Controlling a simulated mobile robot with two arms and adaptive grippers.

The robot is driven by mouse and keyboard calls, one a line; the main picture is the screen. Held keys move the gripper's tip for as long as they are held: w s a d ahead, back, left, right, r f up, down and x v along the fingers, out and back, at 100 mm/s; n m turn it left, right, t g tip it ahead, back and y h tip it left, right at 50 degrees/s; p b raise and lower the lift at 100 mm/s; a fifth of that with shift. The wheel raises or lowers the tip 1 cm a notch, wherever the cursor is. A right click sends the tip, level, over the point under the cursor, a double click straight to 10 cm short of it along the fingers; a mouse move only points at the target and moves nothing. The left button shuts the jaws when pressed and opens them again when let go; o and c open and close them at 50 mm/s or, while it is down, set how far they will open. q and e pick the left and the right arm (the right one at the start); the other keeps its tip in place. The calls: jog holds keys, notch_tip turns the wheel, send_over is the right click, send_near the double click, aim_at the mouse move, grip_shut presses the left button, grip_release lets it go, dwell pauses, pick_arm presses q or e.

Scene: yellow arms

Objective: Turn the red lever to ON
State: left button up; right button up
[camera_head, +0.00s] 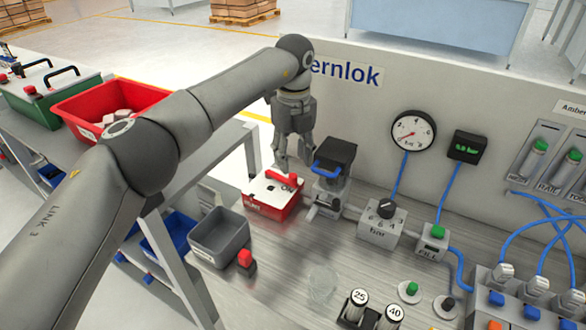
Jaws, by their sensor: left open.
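The red lever (281,178) lies on top of a small red and white box (268,209) that stands on the metal bench. Its handle slants slightly down to the right. My left gripper (294,163) is open, with its fingers pointing down just above the lever. One finger overlaps the lever's far side, and I cannot tell whether they touch. The ON and OFF marks are too small to read. My right gripper is not in view.
A blue-handled black device (334,158) stands close to the right of the box. A grey bin (219,237) and a red button (245,259) are in front. A gauge (413,133), bar knob unit (381,232) and blue hoses are to the right.

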aim_at(293, 175)
pick_arm(q)
notch_tip(293, 175, up, 7)
jog(key=shift+f, duration=0.1)
jog(key=shift+c, duration=0.4)
